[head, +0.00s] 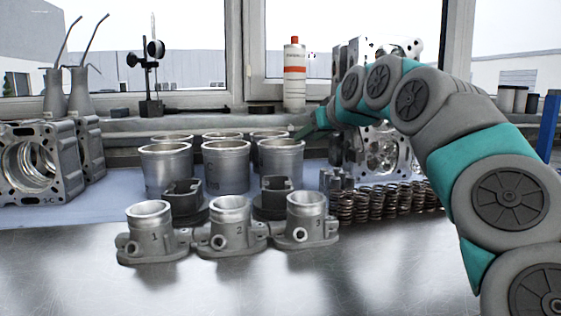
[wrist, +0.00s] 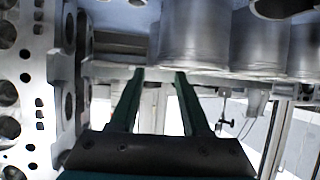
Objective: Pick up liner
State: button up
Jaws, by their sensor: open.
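The liners are silver open-topped cylinders standing in two rows on a blue mat. The front row has a left liner (head: 166,165), a middle liner (head: 227,168) and a right liner (head: 281,158); the back row is mostly hidden behind it. My gripper (head: 301,133) is at the right back of the group, partly hard to make out in the head view. In the wrist view, which looks upside down, my gripper (wrist: 160,73) has its two green fingers apart with nothing held between them. A liner (wrist: 195,35) shows just beyond the fingertips.
Three numbered housings (head: 231,237) stand in front of the liners. Valve springs (head: 385,203) and an engine block (head: 383,150) are on the right. A red-capped tube (head: 294,75) and a dial-gauge stand (head: 152,75) are at the window. The front of the metal table (head: 90,285) is clear.

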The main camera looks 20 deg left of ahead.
aim_at(303, 142)
jog(key=p+x, duration=0.2)
jog(key=x, duration=0.2)
jog(key=shift+w+r, duration=0.1)
jog(key=shift+w, duration=0.1)
jog(key=shift+w+a+f, duration=0.2)
jog(key=shift+w+f, duration=0.15)
jog(key=shift+w, duration=0.05)
jog(key=shift+c, duration=0.3)
grip_shut()
jog(key=shift+f, duration=0.1)
dwell(0.6)
